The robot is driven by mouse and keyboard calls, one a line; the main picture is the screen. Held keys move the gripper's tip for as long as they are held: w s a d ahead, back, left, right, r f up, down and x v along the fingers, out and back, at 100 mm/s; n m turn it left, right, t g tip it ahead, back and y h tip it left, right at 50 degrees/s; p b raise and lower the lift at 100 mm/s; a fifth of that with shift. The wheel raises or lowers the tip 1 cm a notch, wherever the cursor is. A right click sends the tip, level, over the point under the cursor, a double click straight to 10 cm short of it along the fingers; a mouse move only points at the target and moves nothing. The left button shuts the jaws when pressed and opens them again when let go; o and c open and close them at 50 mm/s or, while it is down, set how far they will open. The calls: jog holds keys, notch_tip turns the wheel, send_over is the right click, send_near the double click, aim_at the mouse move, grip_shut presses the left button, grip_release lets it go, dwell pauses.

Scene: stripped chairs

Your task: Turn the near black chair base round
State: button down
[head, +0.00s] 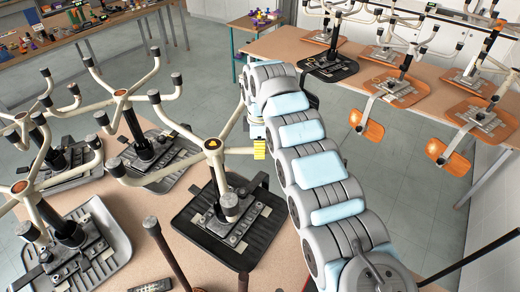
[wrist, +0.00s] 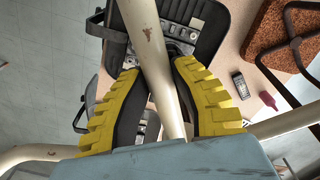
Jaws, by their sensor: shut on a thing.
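The near black chair base (head: 262,232) lies seat-side down on the front table, its black seat pan flat and its cream star legs spread above a short column. Its orange-centred hub (head: 212,144) shows in the head view. My gripper (head: 259,149) is at the right side of this base, with its yellow fingers on a cream leg. In the wrist view the yellow ribbed fingers of my gripper (wrist: 158,75) are shut around a scuffed cream leg tube (wrist: 150,35). The black seat pan (wrist: 205,25) shows behind it. My arm hides part of the base's right side.
Other upturned chair bases (head: 75,248) crowd the table to the left, their legs close to the near base. A second table (head: 290,45) with orange seats stands at the back right. A dark handset (wrist: 239,85) lies on the tabletop. Floor is open right of my arm.

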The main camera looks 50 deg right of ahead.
jog(key=c, duration=0.7)
grip_release()
jog(key=shift+a, duration=0.1)
jog(key=shift+r, duration=0.1)
notch_tip(320, 180, up, 12)
jog(key=shift+f, duration=0.1)
dwell(0.3)
